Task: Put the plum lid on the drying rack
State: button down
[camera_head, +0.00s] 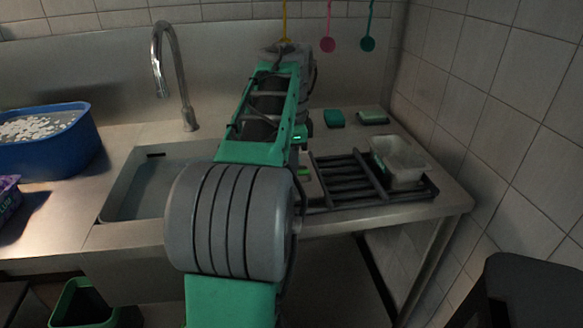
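The drying rack (347,181) is a dark slatted frame on the counter right of the sink. A pale translucent tub (402,170) stands on its right part. I cannot make out a plum lid. A purple item (8,196) is cut off at the left edge, and I cannot tell what it is. My green and grey arm reaches over the sink's right side and covers the rack's left end. Only a small part near my wrist shows beside the arm, left of the rack. My gripper's fingers are hidden, so I cannot see whether they hold anything.
A blue basin (45,145) with whitish contents stands at the left. The sink (150,190) has a tall tap (178,75) behind it. A green sponge (334,118) and a soap-like block (373,117) lie behind the rack. A tiled wall bounds the right.

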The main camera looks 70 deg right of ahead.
jog(key=c, duration=1.4)
grip_release()
